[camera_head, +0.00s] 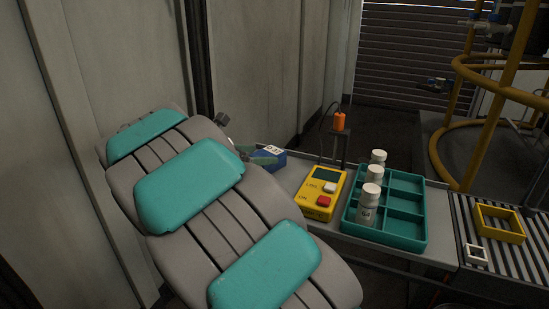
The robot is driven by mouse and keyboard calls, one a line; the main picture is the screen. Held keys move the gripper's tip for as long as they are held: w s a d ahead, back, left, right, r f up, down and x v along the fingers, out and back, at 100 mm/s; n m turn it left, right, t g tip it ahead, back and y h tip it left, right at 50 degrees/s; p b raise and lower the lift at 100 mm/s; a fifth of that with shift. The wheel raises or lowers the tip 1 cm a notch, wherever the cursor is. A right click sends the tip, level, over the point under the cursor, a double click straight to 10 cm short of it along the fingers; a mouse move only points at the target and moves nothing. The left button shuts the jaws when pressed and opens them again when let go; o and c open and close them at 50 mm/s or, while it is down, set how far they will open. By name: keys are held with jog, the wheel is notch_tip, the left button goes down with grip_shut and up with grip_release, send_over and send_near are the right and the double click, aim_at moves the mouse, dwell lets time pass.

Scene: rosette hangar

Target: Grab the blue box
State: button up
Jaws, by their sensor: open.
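The blue box (274,163) sits at the left end of the grey table, just beyond my arm. It has a white label with dark marks on its top. My arm covers the lower left of the picture and hides part of that end of the table. My gripper (259,155) shows only in part past the arm, as small greenish finger pieces at the left side of the blue box. It is open. I cannot tell whether the fingers touch the box or stand around it.
Right of the box are a yellow device (321,193) with a red button, an orange-topped post (339,122) and a teal divided tray (398,237) with white bottles (368,206). A roller conveyor (492,238) holds a yellow frame (500,223) and a small white frame (476,254). Yellow railings stand behind.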

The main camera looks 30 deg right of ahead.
jog(key=x, duration=0.7)
jog(key=shift+s+d+f+b, duration=0.1)
jog(key=shift+f+b, duration=0.25)
jog(key=shift+c, duration=0.2)
jog(key=c, duration=1.4)
jog(key=shift+r, duration=0.1)
